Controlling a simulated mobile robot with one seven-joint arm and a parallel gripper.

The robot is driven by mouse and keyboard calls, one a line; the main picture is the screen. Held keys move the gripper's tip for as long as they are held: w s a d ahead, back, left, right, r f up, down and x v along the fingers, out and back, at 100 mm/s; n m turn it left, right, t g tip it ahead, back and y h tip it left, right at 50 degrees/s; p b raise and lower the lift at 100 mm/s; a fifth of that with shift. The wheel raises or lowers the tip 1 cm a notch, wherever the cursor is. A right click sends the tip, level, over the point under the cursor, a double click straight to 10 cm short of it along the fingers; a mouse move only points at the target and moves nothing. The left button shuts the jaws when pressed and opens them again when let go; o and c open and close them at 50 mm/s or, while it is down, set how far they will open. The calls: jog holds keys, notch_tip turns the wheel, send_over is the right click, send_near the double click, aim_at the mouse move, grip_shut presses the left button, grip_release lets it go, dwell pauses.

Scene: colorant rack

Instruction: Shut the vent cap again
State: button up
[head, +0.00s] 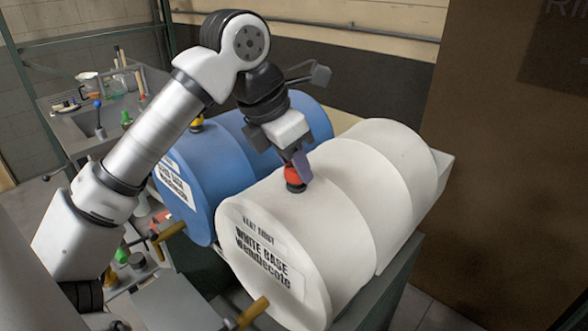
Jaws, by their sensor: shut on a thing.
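The vent cap (293,184) is a small red-orange cap on top of the white drum (345,211), near its front end. The drum lies on its side and its label reads "WHITE BASE". My gripper (299,166) points down at the cap from above, with its fingers at the cap. It is shut on the cap. The fingers cover part of the cap, so I cannot tell how far the cap is turned or seated.
A blue drum (213,163) lies close on the left, with a yellow cap (196,124) on top. Brass taps (252,312) stick out in front. A bench with a sink (88,122) stands at the back left. A brown panel (513,140) stands at the right.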

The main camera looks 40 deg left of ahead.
jog(key=m+h, duration=0.1)
jog(key=m, duration=0.1)
jog(key=m+g, duration=0.1)
jog(key=m, duration=0.2)
jog(key=shift+w+a+r+m+h, duration=0.1)
jog(key=shift+m+h, duration=0.2)
jog(key=shift+h, duration=0.1)
jog(key=m+g+p, duration=0.1)
jog(key=m, duration=0.2)
jog(key=shift+m+h, duration=0.3)
jog(key=shift+w+a+m+g+p, duration=0.1)
jog(key=shift+m+g+p, duration=0.3)
jog(key=shift+m+g, duration=0.15)
jog(key=shift+m, duration=0.25)
jog(key=o, duration=1)
jog(key=shift+p+v, duration=2.75)
jog(key=shift+v, duration=4.1)
jog(key=shift+a, duration=0.1)
